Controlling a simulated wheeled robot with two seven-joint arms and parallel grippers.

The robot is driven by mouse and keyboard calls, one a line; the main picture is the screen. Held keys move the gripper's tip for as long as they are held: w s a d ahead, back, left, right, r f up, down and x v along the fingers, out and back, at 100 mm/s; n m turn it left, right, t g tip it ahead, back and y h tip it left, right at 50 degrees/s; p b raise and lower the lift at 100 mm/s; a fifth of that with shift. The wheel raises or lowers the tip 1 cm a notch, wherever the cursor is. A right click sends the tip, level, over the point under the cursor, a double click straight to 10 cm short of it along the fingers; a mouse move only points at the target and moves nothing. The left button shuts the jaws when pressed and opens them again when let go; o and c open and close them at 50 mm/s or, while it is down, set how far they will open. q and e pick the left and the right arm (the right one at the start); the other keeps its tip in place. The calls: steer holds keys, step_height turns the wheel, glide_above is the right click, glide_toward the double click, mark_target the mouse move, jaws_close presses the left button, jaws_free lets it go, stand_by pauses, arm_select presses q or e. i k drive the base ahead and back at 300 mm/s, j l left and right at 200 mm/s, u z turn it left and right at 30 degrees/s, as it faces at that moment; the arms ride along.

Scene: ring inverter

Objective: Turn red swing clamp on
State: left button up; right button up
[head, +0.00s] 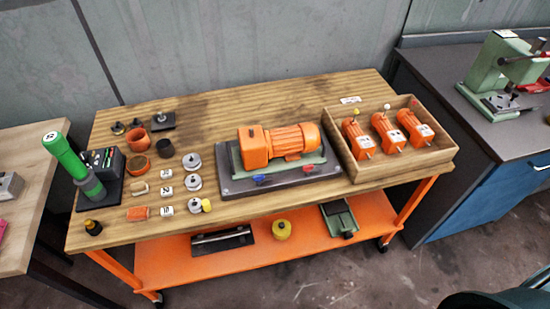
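A small red part (307,168), which looks like the red swing clamp's handle, is at the front edge of a dark fixture plate (232,186). A similar blue part (259,179) is to its left. An orange motor (290,139) lies on its side on the fixture, directly behind both parts. The red part is too small to tell whether the clamp is on or off. Neither of my grippers is in view.
The wooden table (200,110) holds a wooden tray (437,160) of orange motors, a green-handled press (68,158), and several rings, cups and number blocks. A green machine (497,65) stands on the right bench. The tabletop behind the fixture is clear.

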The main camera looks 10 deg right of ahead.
mark_target(308, 170)
steer(key=z, duration=1.7)
steer(key=k+j, duration=0.25)
steer(key=j, duration=0.15)
steer(key=k+j, duration=0.3)
steer(key=j, duration=0.1)
